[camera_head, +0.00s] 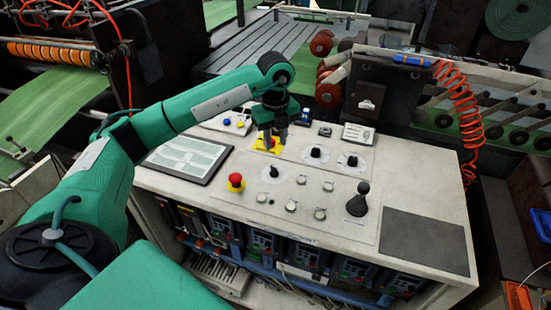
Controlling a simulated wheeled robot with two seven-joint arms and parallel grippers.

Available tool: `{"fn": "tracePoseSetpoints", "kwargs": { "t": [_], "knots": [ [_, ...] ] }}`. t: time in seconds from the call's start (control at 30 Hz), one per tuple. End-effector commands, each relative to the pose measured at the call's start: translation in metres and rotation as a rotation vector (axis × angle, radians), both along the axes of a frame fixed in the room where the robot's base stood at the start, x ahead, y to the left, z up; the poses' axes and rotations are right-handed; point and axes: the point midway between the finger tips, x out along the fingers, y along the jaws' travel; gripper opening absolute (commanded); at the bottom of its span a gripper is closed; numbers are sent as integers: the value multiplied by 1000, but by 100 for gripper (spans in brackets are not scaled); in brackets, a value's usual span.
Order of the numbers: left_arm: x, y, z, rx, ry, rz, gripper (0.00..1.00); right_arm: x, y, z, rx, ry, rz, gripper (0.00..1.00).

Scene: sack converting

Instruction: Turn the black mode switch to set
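The pale control desk (410,185) carries several black knobs on white round plates: a left one (273,171), a middle one (316,153) and a right one (352,161). Their labels are too small to read, so I cannot tell which is the mode switch. My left gripper (273,140) points down over the rear left of the panel, above or just behind a red button on a yellow plate (267,146). Its two dark fingers look apart, with nothing seen between them. It is left of and behind the middle knob, apart from it. My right gripper is not in view.
A red mushroom button (236,181) and a tall black joystick (358,200) stand up from the desk. A flat screen (188,159) lies at left, and a dark mat (425,240) at right. A coiled red hose (468,120) hangs behind the right end.

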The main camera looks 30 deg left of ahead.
Motion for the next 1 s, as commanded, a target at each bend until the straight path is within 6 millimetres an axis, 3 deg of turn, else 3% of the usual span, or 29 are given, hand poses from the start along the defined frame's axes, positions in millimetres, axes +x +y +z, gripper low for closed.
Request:
{"fn": "tracePoseSetpoints", "kwargs": {
  "t": [0.1, 0.3, 1.0],
  "knots": [
    [1, 0, 18, 0, -4, 1, 31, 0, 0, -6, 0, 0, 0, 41],
    [0, 0, 33, 1, -1, 1, 31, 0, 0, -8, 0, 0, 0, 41],
    [0, 0, 34, 0, 0, 1, 31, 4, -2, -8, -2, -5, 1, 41]
  ]
}}
